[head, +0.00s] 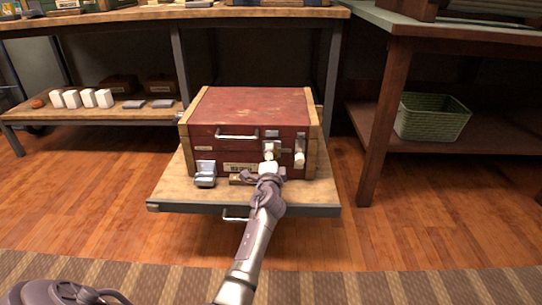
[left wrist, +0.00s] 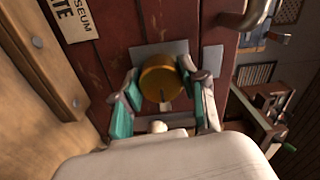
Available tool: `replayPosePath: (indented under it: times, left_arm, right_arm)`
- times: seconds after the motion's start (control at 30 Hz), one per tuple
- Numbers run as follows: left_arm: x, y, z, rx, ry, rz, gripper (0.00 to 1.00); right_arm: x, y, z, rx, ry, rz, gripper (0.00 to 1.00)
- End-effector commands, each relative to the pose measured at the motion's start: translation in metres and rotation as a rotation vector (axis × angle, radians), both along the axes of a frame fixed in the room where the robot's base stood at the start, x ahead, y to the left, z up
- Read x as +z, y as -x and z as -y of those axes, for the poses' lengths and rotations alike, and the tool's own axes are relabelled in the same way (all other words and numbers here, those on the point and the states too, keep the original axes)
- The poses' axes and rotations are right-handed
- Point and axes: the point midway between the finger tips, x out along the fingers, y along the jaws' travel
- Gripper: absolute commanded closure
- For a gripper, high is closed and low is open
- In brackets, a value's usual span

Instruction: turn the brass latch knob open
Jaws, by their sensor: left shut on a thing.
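The brass latch knob (left wrist: 160,80) sits on a grey metal plate (left wrist: 170,50) on the dark red front of a wooden case, seen in the left wrist view. My left gripper (left wrist: 161,76) is shut on the knob, one finger on each side. In the head view the red case (head: 250,107) stands on a wooden board, and my left gripper (head: 269,154) reaches its front face, right of centre. There the gripper hides the knob. My right gripper is not in view.
A pale upright fitting (head: 300,151) is close to the right of my left gripper. A metal handle (head: 237,135) and a small open grey box (head: 205,174) are to its left. The board (head: 167,190) has bare room at its left. A green basket (head: 431,118) stands far right.

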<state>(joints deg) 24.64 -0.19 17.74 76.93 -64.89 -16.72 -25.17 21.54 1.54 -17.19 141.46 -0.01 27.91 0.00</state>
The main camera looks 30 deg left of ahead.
Motion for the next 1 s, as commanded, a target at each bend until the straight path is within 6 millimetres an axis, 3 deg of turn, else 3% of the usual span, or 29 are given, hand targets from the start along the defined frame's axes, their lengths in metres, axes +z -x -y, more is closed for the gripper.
replayPosePath:
  times: [0.47, 0.5, 0.63, 1.0]
  left_arm:
    - [-0.0007, -0.0002, 0.0006, -0.001, -0.015, -0.010, 0.92]
    - [-0.0007, -0.0002, 0.0006, -0.001, -0.015, -0.010, 0.56]
    - [-0.0006, -0.0001, 0.0005, -0.001, -0.014, -0.010, 0.34]
    - [-0.0006, 0.0020, 0.0017, -0.001, -0.013, -0.008, 0.32]
  right_arm:
    - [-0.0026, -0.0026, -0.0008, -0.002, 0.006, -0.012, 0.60]
    - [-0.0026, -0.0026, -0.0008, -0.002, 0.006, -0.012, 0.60]
    - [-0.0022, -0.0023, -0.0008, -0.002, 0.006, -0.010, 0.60]
    - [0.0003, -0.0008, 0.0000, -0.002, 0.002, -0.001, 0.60]
